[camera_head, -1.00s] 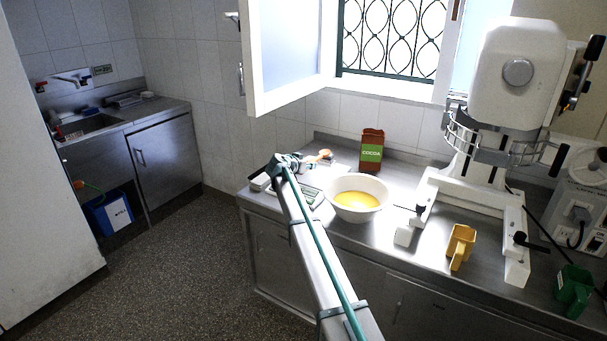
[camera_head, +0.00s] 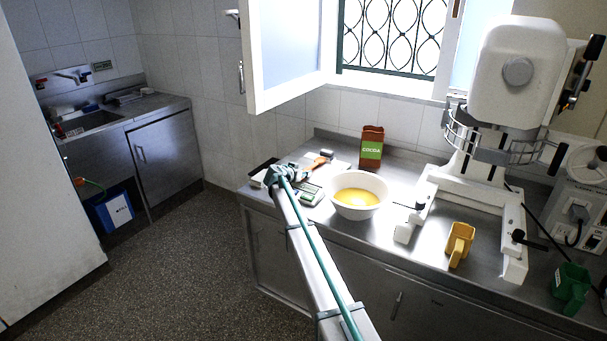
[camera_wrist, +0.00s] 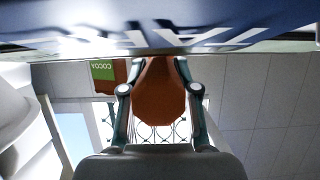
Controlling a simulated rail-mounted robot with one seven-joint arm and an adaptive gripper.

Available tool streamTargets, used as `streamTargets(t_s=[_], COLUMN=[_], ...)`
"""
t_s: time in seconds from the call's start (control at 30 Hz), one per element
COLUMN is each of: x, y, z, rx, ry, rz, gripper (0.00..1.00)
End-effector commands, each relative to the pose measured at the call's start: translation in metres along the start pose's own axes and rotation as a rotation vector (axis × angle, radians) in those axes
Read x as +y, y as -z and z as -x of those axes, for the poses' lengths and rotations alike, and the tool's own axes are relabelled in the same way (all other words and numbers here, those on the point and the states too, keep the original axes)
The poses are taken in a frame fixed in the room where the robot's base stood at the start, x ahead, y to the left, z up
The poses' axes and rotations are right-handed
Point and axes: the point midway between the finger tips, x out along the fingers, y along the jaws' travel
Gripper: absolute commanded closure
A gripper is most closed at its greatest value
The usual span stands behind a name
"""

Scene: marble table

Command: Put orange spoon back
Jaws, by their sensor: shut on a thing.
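The orange spoon (camera_head: 320,161) is over the back left of the metal counter, just beyond my gripper (camera_head: 298,175). In the wrist view, the spoon's broad brown-orange part (camera_wrist: 160,98) is between the two fingers of my gripper (camera_wrist: 160,88), which is shut on it. The spoon's far end is hidden behind a dark blue and white lettered surface (camera_wrist: 240,28) across the top of that view. I cannot tell whether the spoon touches the counter.
A white bowl (camera_head: 345,205) with yellow contents stands right of my gripper. A scale (camera_head: 309,195) lies close beside my arm. A brown cocoa container (camera_head: 371,150) stands behind, also in the wrist view (camera_wrist: 104,72). A yellow scoop (camera_head: 460,245) and white mixer (camera_head: 515,75) stand right.

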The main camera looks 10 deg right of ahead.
Motion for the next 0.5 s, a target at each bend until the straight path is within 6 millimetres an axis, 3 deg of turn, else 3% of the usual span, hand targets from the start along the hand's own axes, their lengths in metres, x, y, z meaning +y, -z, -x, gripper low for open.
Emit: streamTargets(t_s=[0.1,0.13,0.27,0.5], x=[0.0001,0.0001,0.0001,0.0001], y=[-0.0027,-0.0019,-0.0014,-0.0013], z=[-0.0011,-0.0008,-0.0006,-0.0006], rx=[0.000,0.000,0.000,0.000], ry=[0.000,0.000,0.000,0.000], rz=[0.000,0.000,0.000,0.000], gripper=[1.00,0.67,0.45,0.45])
